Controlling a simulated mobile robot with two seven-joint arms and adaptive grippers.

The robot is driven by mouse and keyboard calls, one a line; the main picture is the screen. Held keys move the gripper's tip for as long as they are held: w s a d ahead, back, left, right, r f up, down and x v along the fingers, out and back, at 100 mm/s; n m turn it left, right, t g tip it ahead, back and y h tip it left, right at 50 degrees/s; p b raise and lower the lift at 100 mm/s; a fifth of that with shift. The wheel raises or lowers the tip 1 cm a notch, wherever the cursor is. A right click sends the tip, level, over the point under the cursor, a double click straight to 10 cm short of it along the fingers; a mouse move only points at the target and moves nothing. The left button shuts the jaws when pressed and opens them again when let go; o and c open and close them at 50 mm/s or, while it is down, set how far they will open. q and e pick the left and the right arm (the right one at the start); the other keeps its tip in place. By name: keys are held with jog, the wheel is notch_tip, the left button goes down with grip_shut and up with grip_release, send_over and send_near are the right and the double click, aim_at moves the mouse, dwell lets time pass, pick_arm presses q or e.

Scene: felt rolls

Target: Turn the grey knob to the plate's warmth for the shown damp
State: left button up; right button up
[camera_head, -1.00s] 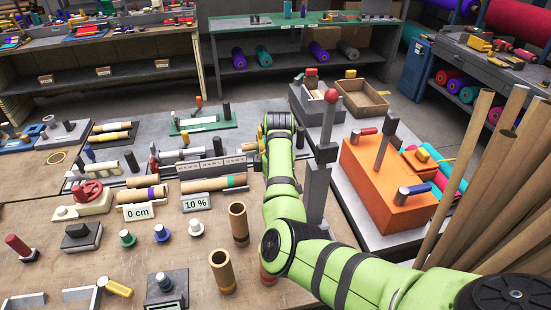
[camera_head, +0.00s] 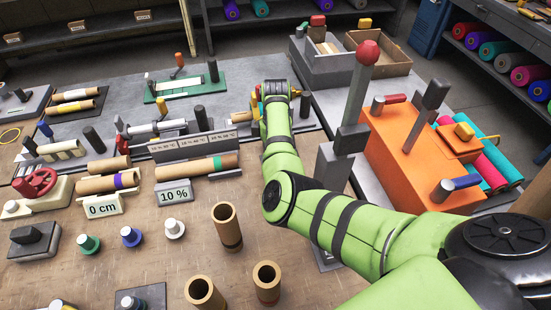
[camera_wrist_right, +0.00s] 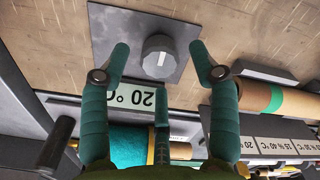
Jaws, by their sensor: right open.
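The grey knob (camera_wrist_right: 158,55) sits on a dark grey square plate (camera_wrist_right: 112,28) on the wooden bench in the right wrist view. A display on its edge reads 20 °C (camera_wrist_right: 138,95), upside down. My right gripper (camera_wrist_right: 159,60) is open, its fingertips on either side of the knob with visible gaps. Whether they are level with it I cannot tell. In the head view my right arm (camera_head: 279,150) hides the knob and its fingers. A sign reading 10 % (camera_head: 174,193) stands before a green-banded roll (camera_head: 195,168). A temperature chart (camera_head: 193,147) is behind. My left gripper is out of view.
A 0 cm sign (camera_head: 103,205) stands left of the 10 % sign. Upright brown tubes (camera_head: 228,228) stand near the front. An orange block (camera_head: 410,160) is to the right. In the wrist view a teal roll (camera_wrist_right: 140,147) lies below the display.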

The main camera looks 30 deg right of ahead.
jog(key=shift+f, duration=1.45)
jog(key=c, duration=1.1)
jog(key=shift+c, duration=0.2)
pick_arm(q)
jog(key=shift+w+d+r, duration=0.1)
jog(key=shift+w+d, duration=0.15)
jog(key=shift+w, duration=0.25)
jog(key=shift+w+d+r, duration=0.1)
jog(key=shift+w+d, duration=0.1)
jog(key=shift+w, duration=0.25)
